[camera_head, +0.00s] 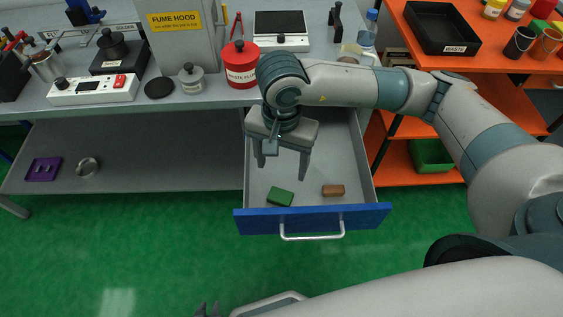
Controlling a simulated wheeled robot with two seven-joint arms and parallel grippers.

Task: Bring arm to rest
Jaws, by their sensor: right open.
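My right gripper (283,163) is over the open drawer (258,222), pointing down, with its two fingers spread and nothing between them. A green block (280,196) and a brown block (333,190) lie on the drawer floor, apart from the fingers. The right arm reaches in from the right across the bench front.
The grey bench (215,97) carries a red waste canister (240,64), a hot plate, a scale and a bottle. An orange shelf (460,100) with a black tray (442,28) stands at the right. The blue drawer front juts out over clear green floor (150,250).

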